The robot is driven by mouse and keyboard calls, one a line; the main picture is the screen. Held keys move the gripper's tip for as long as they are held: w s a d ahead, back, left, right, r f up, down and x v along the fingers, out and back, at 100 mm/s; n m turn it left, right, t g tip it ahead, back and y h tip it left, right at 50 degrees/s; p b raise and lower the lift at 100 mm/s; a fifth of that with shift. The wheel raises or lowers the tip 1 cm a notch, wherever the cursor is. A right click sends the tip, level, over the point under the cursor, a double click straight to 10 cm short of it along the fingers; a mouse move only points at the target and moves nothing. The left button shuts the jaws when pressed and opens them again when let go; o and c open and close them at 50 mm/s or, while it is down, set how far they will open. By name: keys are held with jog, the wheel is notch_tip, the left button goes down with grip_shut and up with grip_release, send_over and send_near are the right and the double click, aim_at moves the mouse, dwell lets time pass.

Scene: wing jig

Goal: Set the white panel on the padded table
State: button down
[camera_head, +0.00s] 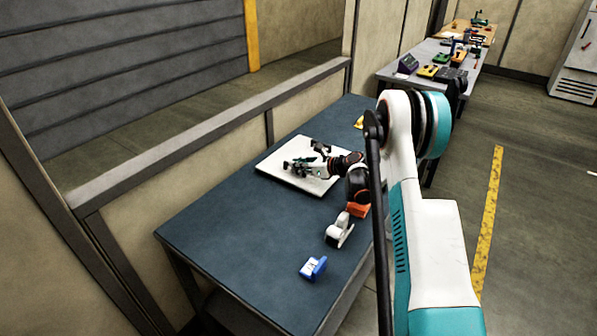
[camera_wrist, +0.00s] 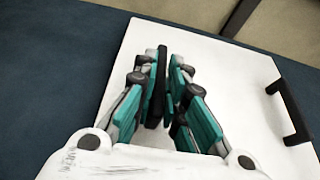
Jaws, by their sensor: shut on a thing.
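The white panel (camera_head: 309,185) lies flat over the dark blue padded table (camera_head: 222,235), towards its far half. I cannot tell whether it touches the surface or hovers just above it. My gripper (camera_head: 293,166) is over the panel, its fingers shut on a black handle (camera_wrist: 160,78) that stands up from the panel. The panel fills much of the wrist view (camera_wrist: 232,75), where my gripper (camera_wrist: 166,62) covers part of it. A second black handle (camera_wrist: 290,108) stands free on the panel's right side.
Along the table's right edge are a blue-and-white item (camera_head: 314,268), a white dispenser (camera_head: 339,231) and an orange item (camera_head: 357,210). A yellow item (camera_head: 359,123) sits at the far end. The near left tabletop is clear. Another cluttered table (camera_head: 412,78) stands behind.

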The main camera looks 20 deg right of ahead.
jog(key=shift+f, duration=0.7)
jog(key=shift+f, duration=0.1)
jog(key=c, duration=1.6)
grip_release()
jog(key=shift+c, duration=0.2)
jog(key=p+v, duration=0.2)
jog(key=v, duration=1)
